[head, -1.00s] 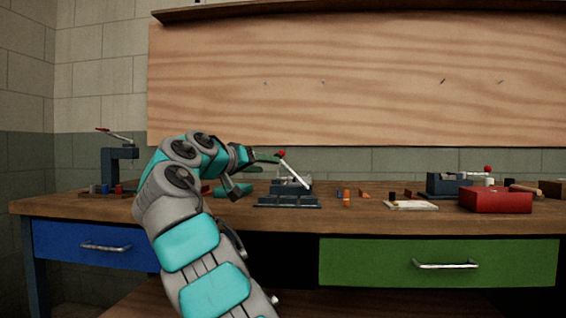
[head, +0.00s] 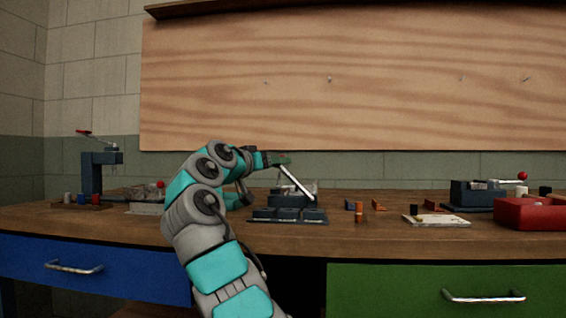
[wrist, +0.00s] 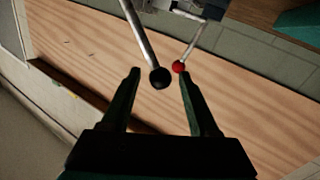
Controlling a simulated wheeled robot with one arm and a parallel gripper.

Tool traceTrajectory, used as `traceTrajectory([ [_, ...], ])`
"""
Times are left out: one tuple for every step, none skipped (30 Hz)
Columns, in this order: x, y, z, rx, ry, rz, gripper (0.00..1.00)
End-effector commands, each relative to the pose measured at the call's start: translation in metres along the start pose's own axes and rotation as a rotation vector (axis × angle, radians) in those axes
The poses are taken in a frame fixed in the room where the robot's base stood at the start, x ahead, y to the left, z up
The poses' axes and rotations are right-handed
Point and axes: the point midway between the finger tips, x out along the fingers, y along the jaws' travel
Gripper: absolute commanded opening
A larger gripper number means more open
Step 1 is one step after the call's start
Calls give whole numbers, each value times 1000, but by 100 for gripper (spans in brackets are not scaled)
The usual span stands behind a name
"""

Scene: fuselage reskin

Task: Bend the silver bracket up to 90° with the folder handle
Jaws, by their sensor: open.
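The folder (head: 288,214) is a dark blue-grey tool on the bench, with its pale handle (head: 297,183) tilted up to the left. My gripper (head: 284,160) is at the handle's top end in the head view and hides its knob there. In the wrist view my gripper (wrist: 160,76) is open. A red knob (wrist: 178,66) on a thin rod shows close beside the right fingertip, and a black ball (wrist: 160,79) on another rod shows between the fingers. I cannot tell whether either touches a finger. I cannot make out the silver bracket clearly.
A lever press (head: 98,172) stands at the bench's left. Small orange and blue parts (head: 358,211), a white sheet (head: 437,220), another blue-grey tool (head: 473,195) and a red bin (head: 530,213) are to the right. A wooden board (head: 350,85) is behind.

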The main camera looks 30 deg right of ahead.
Motion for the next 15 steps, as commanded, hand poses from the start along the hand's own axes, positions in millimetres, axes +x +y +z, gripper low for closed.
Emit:
traceTrajectory([
  [8, 0, 0, -3, -4, 1, 61],
  [13, 0, 0, -3, -5, 1, 61],
  [20, -1, 1, -4, -6, 1, 61],
  [25, 0, 0, -4, -6, 1, 61],
  [29, 0, 0, -3, -5, 1, 61],
  [34, -1, 0, -2, -4, 0, 61],
  [37, -1, 0, -2, -3, -1, 61],
  [39, -1, 0, -2, -3, -1, 61],
  [42, -1, 0, -1, -3, -1, 61],
  [43, -1, 1, -1, -3, 0, 61],
  [44, -1, 1, -1, -3, 0, 61],
  [45, -1, 1, -1, -3, 0, 61],
  [45, -1, 1, -1, -3, 0, 61],
  [45, -1, 1, 0, -2, 0, 61],
  [45, -1, 1, -1, -2, 0, 61],
])
